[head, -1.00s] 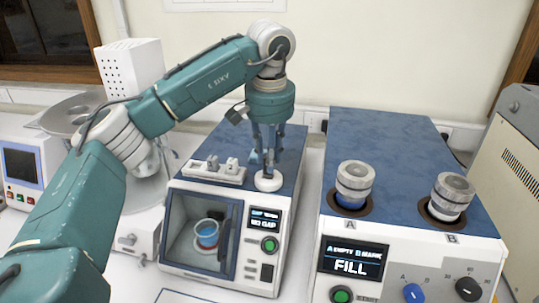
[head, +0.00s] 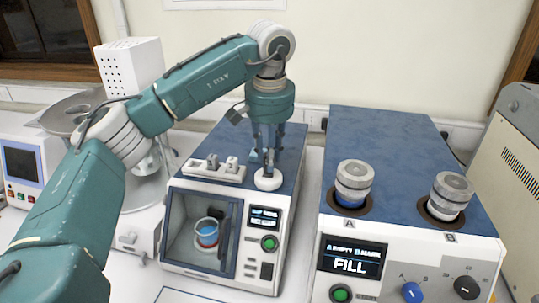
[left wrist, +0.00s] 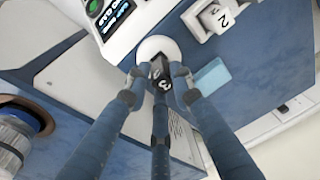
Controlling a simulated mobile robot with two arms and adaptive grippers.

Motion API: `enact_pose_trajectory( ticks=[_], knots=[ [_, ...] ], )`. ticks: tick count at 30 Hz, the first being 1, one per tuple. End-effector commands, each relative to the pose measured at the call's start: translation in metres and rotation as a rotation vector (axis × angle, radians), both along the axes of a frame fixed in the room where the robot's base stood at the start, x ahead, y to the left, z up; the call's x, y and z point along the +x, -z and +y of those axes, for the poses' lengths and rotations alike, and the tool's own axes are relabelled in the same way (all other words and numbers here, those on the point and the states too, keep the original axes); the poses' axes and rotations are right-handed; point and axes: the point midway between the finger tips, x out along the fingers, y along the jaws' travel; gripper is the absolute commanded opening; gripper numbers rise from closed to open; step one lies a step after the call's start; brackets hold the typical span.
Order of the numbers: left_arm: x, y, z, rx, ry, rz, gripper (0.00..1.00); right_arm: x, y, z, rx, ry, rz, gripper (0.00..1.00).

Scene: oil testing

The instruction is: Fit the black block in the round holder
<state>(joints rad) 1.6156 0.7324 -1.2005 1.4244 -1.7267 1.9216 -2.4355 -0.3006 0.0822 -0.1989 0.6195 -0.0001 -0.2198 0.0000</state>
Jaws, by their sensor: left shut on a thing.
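The black block (left wrist: 159,73), marked with a 3, is between the fingertips of my left gripper (left wrist: 158,80). My left gripper (head: 267,157) is shut on it and points down at the top of the oven-like device. The round holder (left wrist: 158,47) is a white disc right at the block's lower end. In the head view the holder (head: 268,181) sits on the front right of the device's blue top. The fingers hide part of the block, and I cannot tell whether it is seated. My right gripper is not in view.
A white rack (head: 212,172) with small blocks stands left of the holder. A light blue flat piece (left wrist: 212,76) lies on the top near the gripper. A cup (head: 207,231) is behind the device's window. A larger blue-topped machine (head: 400,142) with two capped ports stands to the right.

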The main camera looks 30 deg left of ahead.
Motion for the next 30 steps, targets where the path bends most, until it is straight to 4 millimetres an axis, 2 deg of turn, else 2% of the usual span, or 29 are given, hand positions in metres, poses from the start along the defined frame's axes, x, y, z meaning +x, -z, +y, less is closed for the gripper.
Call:
enact_pose_trajectory(
  ticks=[15,30],
  knots=[
    [0.000,0.015,0.000,0.000,0.001,0.001,0.01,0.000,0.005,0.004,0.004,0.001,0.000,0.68],
    [0.000,0.019,0.000,0.000,0.000,0.001,0.01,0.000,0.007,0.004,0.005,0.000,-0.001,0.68]
  ],
)
